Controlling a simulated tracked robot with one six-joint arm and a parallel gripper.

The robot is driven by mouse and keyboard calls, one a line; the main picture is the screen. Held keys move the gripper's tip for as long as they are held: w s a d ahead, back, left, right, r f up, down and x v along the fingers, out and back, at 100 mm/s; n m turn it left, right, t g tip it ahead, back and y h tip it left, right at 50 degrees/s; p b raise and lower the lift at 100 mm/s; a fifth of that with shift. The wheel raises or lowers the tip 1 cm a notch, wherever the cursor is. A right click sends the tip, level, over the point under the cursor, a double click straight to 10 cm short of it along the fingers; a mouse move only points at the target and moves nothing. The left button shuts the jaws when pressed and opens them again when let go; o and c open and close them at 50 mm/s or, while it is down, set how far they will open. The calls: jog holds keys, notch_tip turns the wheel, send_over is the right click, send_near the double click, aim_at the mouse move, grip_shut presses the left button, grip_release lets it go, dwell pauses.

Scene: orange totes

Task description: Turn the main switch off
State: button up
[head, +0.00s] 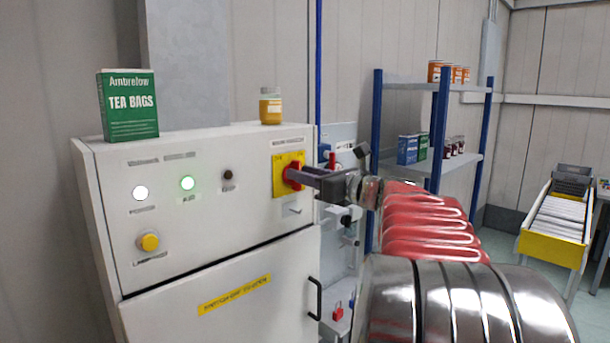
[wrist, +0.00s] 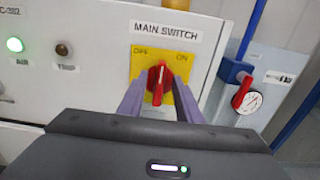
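The main switch is a red rotary knob (wrist: 160,82) on a yellow plate (wrist: 178,54) under a "MAIN SWITCH" label. The plate reads OFF at upper left and ON at upper right. The knob's grip stands nearly upright in the wrist view, tilted slightly. In the head view the red knob (head: 293,174) is partly covered by my gripper (head: 299,173). In the wrist view my gripper (wrist: 158,86) is open, with one purple-grey finger on each side of the knob. Gaps show between fingers and knob; I cannot tell whether the tips touch the plate.
The white cabinet (head: 220,215) has a lit green lamp (head: 187,183), a lit white lamp, a dark lamp and a yellow button (head: 149,241). A tea box (head: 128,105) and jar (head: 270,106) stand on top. A red-handled gauge (wrist: 243,96) is right of the switch.

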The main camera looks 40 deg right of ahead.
grip_shut()
dwell(0.3)
jog(key=shift+n, duration=0.3)
jog(key=n, duration=0.5)
jog(key=a+f+n, duration=0.1)
jog(key=n, duration=1.1)
jog(key=shift+a+f, duration=0.2)
jog(key=shift+f, duration=0.05)
jog(key=shift+n, duration=0.3)
jog(key=shift+f, duration=0.1)
